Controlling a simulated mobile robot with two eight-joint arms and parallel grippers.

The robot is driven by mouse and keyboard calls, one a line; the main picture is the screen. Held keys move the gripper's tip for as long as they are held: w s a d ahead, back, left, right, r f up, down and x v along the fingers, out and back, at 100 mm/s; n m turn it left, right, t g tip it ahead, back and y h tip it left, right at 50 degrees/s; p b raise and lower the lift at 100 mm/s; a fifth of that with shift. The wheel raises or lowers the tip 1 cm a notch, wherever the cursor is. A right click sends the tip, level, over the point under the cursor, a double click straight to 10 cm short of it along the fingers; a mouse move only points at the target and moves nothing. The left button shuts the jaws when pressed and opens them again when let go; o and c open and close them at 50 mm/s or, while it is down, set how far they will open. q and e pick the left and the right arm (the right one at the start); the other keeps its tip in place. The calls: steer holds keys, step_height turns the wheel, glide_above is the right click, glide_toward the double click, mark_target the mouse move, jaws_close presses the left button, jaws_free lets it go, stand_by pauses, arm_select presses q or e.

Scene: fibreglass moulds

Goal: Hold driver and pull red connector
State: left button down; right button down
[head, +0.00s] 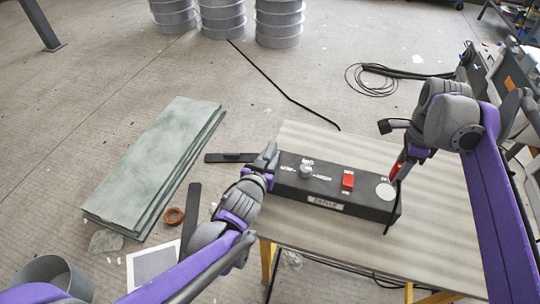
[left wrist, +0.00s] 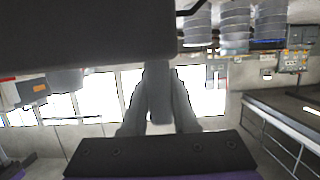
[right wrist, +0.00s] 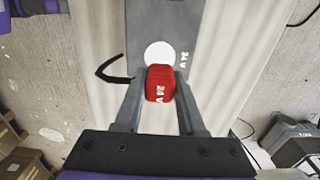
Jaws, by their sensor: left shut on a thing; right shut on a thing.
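The driver (head: 325,189), a long dark box with a knob, a red switch and a white disc on top, lies on the table. My left gripper (head: 267,160) is shut on the driver at its left end; a large dark body fills the upper left of the left wrist view. My right gripper (head: 400,164) is shut on the red connector (head: 397,172) near the driver's right end. The connector also shows between the fingers in the right wrist view (right wrist: 160,84). I cannot tell whether it still touches the driver. A black cable (head: 390,220) hangs by that end.
The table (head: 440,215) is bare around the driver. A stack of greenish slabs (head: 155,160), an orange ring (head: 174,216) and a grey bucket (head: 52,278) are on the floor at left. Ribbed grey drums (head: 222,18) stand at the back; a coiled cable (head: 375,80) lies behind the table.

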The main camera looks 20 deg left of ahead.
steer(key=shift+r, duration=0.1)
steer(key=shift+r, duration=2.45)
arm_select(q)
steer(key=c, duration=0.6)
jaws_free()
steer(key=v, duration=1.2)
